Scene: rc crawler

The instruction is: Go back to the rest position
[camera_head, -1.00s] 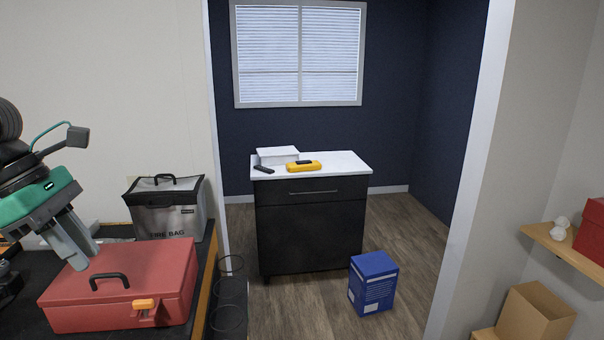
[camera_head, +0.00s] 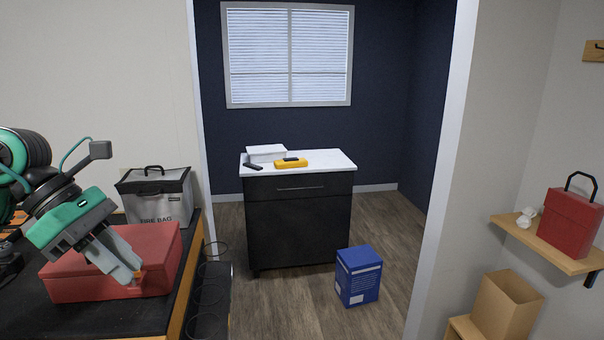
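My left gripper (camera_head: 130,271) reaches in from the left, in front of and over the red toolbox (camera_head: 158,250) in the head view. Its two grey fingers lie side by side, pointing down and right, and look shut with nothing between them. They hide the toolbox's handle and most of its orange latch. Whether the fingertips touch the toolbox cannot be told. The toolbox lies closed on the dark bench top (camera_head: 90,318). My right gripper is not in view.
A grey fire bag (camera_head: 160,200) stands behind the toolbox. A dark cabinet (camera_head: 298,222) holds a yellow device (camera_head: 291,163). A blue box (camera_head: 358,277) stands on the floor.

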